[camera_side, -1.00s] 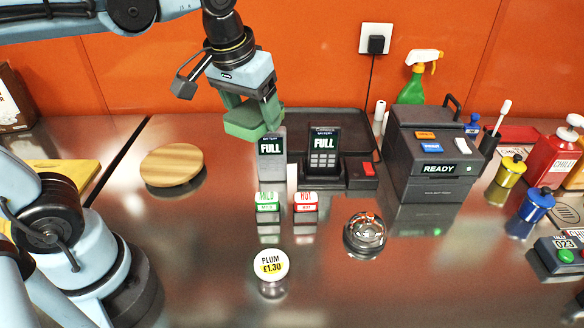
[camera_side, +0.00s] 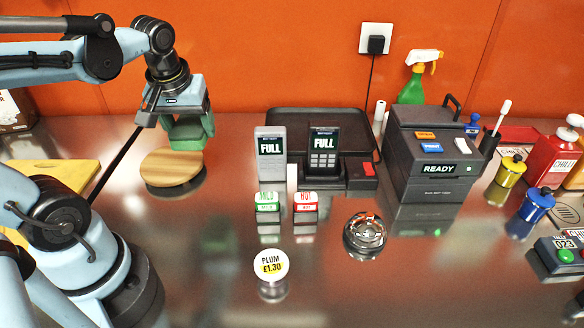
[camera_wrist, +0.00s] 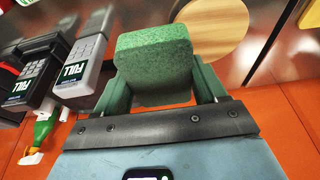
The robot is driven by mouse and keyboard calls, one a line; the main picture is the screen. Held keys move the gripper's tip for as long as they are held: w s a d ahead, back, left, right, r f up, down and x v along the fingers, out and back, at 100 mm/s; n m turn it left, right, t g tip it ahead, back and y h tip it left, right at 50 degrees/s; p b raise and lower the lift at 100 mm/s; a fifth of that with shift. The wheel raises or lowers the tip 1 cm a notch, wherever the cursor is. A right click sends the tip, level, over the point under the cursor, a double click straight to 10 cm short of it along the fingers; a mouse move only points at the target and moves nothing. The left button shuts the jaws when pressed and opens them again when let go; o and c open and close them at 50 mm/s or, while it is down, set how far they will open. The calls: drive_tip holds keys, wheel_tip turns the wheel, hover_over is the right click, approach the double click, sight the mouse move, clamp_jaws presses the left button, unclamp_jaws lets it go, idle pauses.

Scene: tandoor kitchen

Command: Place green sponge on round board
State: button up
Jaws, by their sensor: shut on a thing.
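The green sponge (camera_wrist: 155,52) is held between the two fingers of my gripper (camera_wrist: 160,92), which is shut on it. In the side view my gripper (camera_side: 190,135) holds the sponge (camera_side: 186,140) in the air at the back right of the round board; the green fingers and sponge are hard to tell apart there. The round board (camera_side: 171,167) is a pale wooden disc on the steel counter with nothing on it. The wrist view shows the board (camera_wrist: 212,28) beyond and to the right of the sponge, which hides part of the board's left edge.
A yellow board (camera_side: 55,173) lies at the left. Counter in front of the round board is clear.

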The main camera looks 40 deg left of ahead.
hover_over(172, 160)
drive_tip(key=f, duration=0.7)
drive_tip(key=shift+s+d, duration=0.35)
drive_tip(key=shift+f, duration=2.05)
drive_tip(key=shift+f, duration=0.1)
drive_tip(key=o, duration=1)
drive_tip(key=shift+v, duration=6.05)
drive_tip(key=w+d+m, duration=0.1)
drive_tip(key=d, duration=0.1)
drive_tip(key=w+d+m+t, duration=0.1)
drive_tip(key=w+d, duration=0.1)
drive_tip(key=d, duration=0.1)
drive_tip(key=w+d+m+t, duration=0.1)
drive_tip(key=w+d+m, duration=0.1)
drive_tip(key=d, duration=0.1)
drive_tip(key=shift+f, duration=0.25)
drive_tip(key=w+d+m+t+h, duration=0.2)
drive_tip(key=d+m, duration=0.3)
drive_tip(key=d, duration=0.6)
drive_tip(key=shift+w+f+t, duration=0.2)
drive_tip(key=shift+w+t, duration=0.2)
